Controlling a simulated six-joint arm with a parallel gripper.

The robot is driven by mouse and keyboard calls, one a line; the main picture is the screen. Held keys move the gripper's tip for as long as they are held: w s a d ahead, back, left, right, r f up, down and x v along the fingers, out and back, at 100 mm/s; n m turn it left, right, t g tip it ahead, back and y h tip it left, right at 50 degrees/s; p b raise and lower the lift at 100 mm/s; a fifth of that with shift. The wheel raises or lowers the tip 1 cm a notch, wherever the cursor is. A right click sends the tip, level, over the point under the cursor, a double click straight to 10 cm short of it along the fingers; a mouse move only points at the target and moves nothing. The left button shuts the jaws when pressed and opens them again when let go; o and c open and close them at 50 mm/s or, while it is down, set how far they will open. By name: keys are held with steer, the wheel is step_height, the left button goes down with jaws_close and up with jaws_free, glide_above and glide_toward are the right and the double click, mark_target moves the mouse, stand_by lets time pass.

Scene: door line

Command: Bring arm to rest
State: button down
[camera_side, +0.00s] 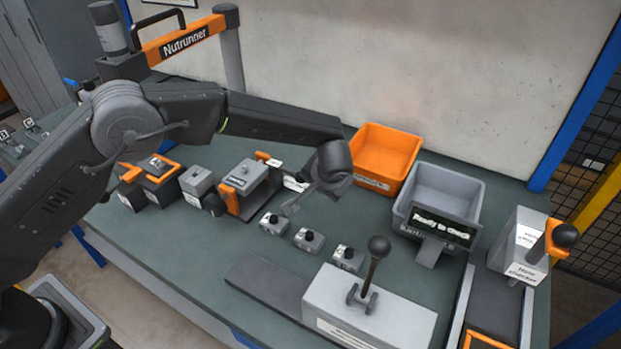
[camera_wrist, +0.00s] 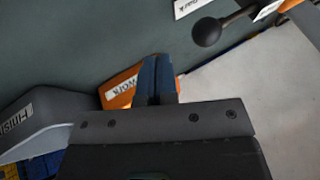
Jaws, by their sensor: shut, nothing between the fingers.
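My arm reaches in from the left in the side view, over the green bench (camera_side: 190,265). My gripper (camera_side: 288,210) hangs above the bench just behind a row of small grey blocks with black knobs (camera_side: 310,239). In the wrist view my gripper's fingers (camera_wrist: 155,65) are together with nothing between them. No part is held. From the side view I cannot tell exactly how far the fingertips are above the bench.
An orange bin (camera_side: 401,139) and a grey bin (camera_side: 465,184) stand at the back right, behind a "Ready to check" display (camera_side: 442,227). A lever box (camera_side: 400,312) stands in front. A clamp fixture (camera_side: 247,178) sits left of my gripper. A Nutrunner bar (camera_side: 185,40) is behind my arm.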

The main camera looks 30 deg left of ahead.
steer(key=v, duration=1)
steer(key=s+a+r+h, duration=0.2)
steer(key=s+a+r, duration=1)
steer(key=a+r, duration=0.25)
steer(key=s+a+h, duration=0.1)
steer(key=s+a, duration=0.2)
steer(key=s, duration=0.6)
steer(key=s+a+f+n+h, duration=0.1)
steer(key=s+a, duration=0.3)
steer(key=s, duration=0.5)
steer(key=shift+s, duration=0.3)
